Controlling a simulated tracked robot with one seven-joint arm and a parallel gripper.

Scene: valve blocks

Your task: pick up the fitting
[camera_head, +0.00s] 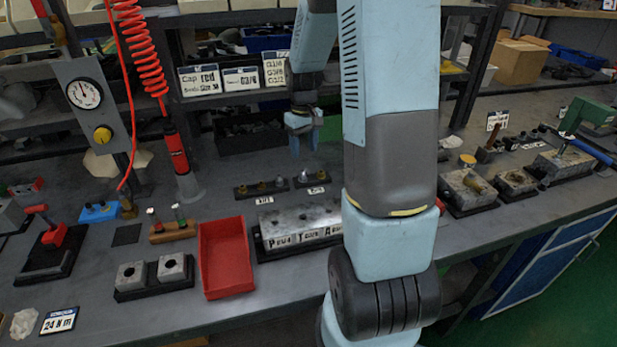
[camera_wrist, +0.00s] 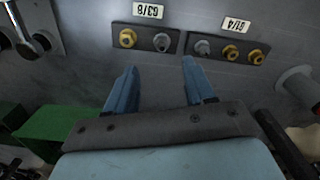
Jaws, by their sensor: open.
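Several small fittings stand in two dark racks in the middle of the bench. The G1/4 rack (camera_head: 243,192) holds brass and grey fittings; in the wrist view they are a grey fitting (camera_wrist: 202,48) and two brass ones, one being the end fitting (camera_wrist: 255,57). The G3/8 rack (camera_wrist: 146,30) holds a brass fitting (camera_wrist: 127,38) and a grey fitting (camera_wrist: 161,42). The frames do not show which fitting is meant. My gripper (camera_head: 305,147) is open and empty above and behind the racks. In the wrist view its blue fingers (camera_wrist: 158,75) are apart, with bare bench between them.
A valve block (camera_head: 300,222) with lettered ports stands in front of the racks, beside a red tray (camera_head: 226,258). A red tool (camera_head: 177,152) hangs on a coiled hose to the left. A shelf with labelled bins stands behind. My arm hides part of the bench right of the block.

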